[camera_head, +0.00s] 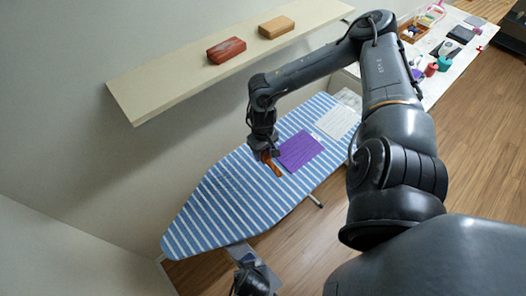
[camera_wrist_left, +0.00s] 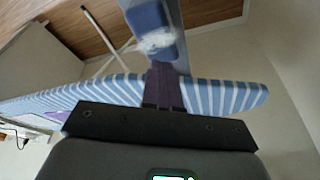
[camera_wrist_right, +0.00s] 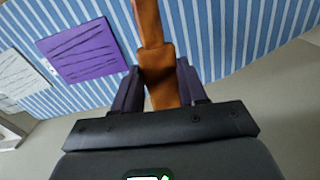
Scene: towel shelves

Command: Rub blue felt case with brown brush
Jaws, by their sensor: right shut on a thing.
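My right gripper (camera_head: 265,153) is shut on the brown brush (camera_head: 270,164). The brush also shows in the right wrist view (camera_wrist_right: 158,70), held between the fingers, over the striped ironing board (camera_head: 215,205). A blue piece (camera_wrist_left: 148,17) with a whitish patch lies on a grey panel beyond the left fingers in the left wrist view; I cannot tell for sure whether it is the blue felt case. My left gripper (camera_wrist_left: 165,85) has its fingers together near that panel. In the head view it is at the bottom, partly cut off.
A purple sheet (camera_head: 299,150) and a white sheet (camera_head: 337,121) with dark lines lie on the board. A wall shelf (camera_head: 160,92) holds a red block (camera_head: 226,50) and a tan block (camera_head: 276,27). A cluttered table (camera_head: 455,62) stands at the back right.

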